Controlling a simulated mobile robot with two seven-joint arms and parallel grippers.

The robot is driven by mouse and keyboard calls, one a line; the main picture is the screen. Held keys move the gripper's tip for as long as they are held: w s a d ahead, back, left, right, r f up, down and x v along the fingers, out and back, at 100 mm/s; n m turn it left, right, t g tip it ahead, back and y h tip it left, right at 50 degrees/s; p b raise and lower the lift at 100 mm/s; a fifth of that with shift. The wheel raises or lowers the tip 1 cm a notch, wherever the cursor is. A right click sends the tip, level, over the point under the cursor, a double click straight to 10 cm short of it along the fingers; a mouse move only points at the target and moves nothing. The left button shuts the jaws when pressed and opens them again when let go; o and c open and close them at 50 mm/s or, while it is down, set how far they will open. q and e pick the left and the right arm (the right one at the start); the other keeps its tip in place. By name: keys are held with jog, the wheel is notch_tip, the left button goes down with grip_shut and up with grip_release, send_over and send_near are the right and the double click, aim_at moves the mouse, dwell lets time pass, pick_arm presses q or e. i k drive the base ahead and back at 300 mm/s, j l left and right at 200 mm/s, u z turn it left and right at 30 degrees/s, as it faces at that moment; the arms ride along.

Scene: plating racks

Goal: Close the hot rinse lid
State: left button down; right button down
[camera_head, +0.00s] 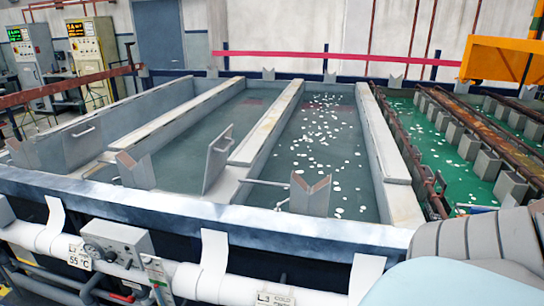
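A grey lid panel (218,160) with a bar handle stands raised and tilted at the front of the middle tank (265,122), whose grey-green liquid is uncovered. A second grey panel (83,142) with a handle stands upright at the front of the leftmost tank. A "55 °C" tag (79,257) hangs on the front pipe beside a gauge box (117,243). I cannot tell for certain which panel is the hot rinse lid. Neither of my grippers is in view; only parts of my own body show at the lower right.
A tank with white floating balls (338,150) lies right of the middle tank, and a tank of green liquid (430,150) with rusty bars lies further right. A white pipe (190,275) and a wide rim (200,212) run along the front. Control cabinets (92,50) stand at the back left.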

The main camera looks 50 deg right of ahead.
aim_at(219, 151)
jog(key=z, duration=1.35)
jog(key=i+j+z, duration=0.3)
jog(key=i+j, duration=0.75)
